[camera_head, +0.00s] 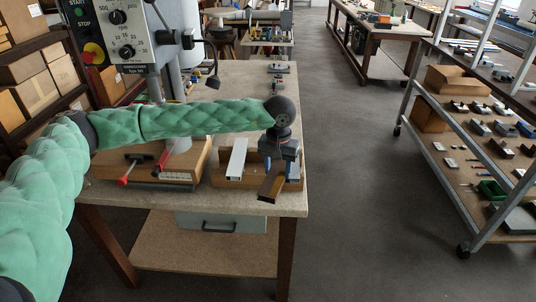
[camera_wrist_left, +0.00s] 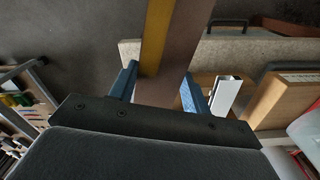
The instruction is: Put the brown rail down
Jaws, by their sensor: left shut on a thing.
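The brown rail (camera_head: 270,187) hangs tilted from my left gripper (camera_head: 282,163), near the front right corner of the workbench (camera_head: 232,200). In the left wrist view the rail (camera_wrist_left: 172,45) runs up out of the picture between the blue fingers of my left gripper (camera_wrist_left: 160,88), which are shut on it. One long strip of the rail looks yellowish there. In the head view its upper part is hidden by the gripper, and I cannot tell its exact height above the bench. My right gripper is not in view.
A wooden box (camera_head: 226,181) on the bench, just left of and behind the rail, has a white profile (camera_head: 236,158) leaning in it. A shelf trolley (camera_head: 480,140) stands right across clear floor.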

